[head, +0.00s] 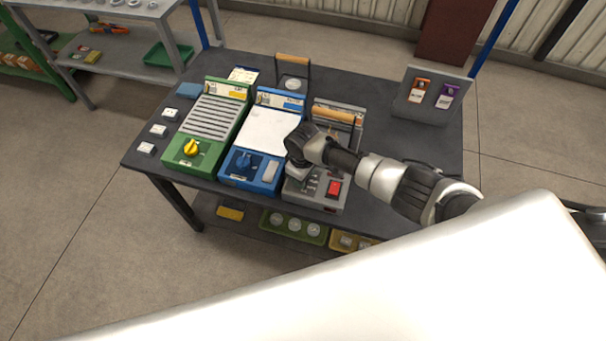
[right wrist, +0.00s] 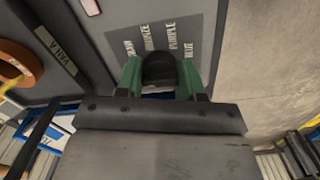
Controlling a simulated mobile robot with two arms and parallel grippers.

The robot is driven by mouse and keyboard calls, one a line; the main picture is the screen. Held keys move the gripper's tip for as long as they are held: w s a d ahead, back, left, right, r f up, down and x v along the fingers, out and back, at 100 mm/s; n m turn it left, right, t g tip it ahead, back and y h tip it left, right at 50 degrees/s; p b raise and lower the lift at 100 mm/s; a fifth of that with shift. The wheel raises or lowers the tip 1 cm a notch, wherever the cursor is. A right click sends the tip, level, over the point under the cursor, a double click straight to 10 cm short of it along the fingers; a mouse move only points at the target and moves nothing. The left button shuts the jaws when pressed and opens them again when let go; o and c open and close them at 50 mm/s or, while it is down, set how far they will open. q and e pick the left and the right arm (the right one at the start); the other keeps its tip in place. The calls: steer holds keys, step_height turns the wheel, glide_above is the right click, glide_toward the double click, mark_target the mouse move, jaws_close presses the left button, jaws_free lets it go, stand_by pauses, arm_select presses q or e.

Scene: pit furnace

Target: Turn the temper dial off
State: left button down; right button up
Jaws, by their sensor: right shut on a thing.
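The temper dial (right wrist: 158,68) is a dark round knob on a grey panel in the right wrist view. Printed labels fan out above it, among them PURPLE and BLUE. My right gripper (right wrist: 159,78) has its green fingers on both sides of the knob and is shut on it. In the head view my right gripper (head: 298,174) is over the front left of the grey unit (head: 325,204) and hides the dial there. The dial's pointer mark is not visible, so I cannot tell its setting. My left gripper is not in view.
A red switch (head: 334,188) is right of the dial. A blue unit with a blue knob (head: 243,162) and a green unit with a yellow knob (head: 191,148) stand to the left. A tilted board (head: 432,92) stands at the back right. The table's right side is mostly clear.

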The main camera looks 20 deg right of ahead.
stand_by(0.4)
steer(key=o, duration=0.9)
step_height(320, 180, up, 11)
steer(key=shift+f, duration=0.1)
stand_by(0.4)
